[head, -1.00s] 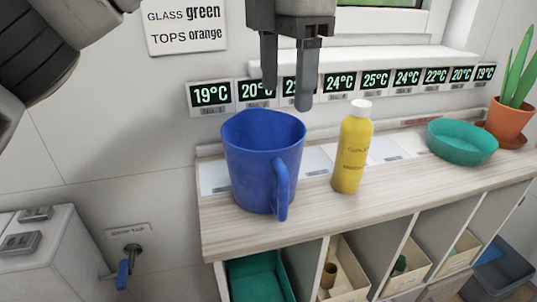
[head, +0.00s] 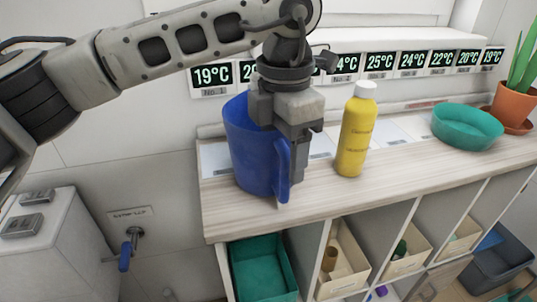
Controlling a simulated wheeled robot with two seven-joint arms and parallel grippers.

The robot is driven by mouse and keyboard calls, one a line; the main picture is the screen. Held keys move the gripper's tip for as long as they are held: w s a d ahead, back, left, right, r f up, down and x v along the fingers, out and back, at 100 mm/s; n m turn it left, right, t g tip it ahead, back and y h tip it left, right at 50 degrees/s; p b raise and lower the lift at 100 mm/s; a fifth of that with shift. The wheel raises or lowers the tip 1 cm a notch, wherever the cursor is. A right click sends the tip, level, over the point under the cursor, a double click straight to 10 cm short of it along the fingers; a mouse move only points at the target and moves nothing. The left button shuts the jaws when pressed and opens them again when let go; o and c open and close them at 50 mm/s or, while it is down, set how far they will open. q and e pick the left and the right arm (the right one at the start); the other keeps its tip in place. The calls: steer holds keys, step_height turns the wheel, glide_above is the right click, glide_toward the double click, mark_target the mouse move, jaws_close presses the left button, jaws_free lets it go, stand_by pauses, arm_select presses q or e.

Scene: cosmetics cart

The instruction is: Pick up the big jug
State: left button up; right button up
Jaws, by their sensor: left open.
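The big blue jug (head: 248,158) stands upright at the left end of the wooden counter, its handle (head: 283,172) facing the front right. My left gripper (head: 288,178) has come down over the jug's right side, pointing downward at the handle. Its fingers are open; one shows beside the handle and the other is mostly hidden by the jug and the handle. I cannot tell whether a finger touches the jug. My right gripper is out of view.
A yellow bottle (head: 356,135) with a white cap stands close to the right of the gripper. A green bowl (head: 467,128) and a potted plant (head: 512,105) are farther right on the counter (head: 330,195). Temperature displays (head: 411,61) line the wall behind. Cubbies with bins lie below.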

arm_select(q)
step_height(320, 180, down, 2)
steer(key=shift+c, duration=0.4)
jaws_close()
steer(key=shift+r, duration=0.3)
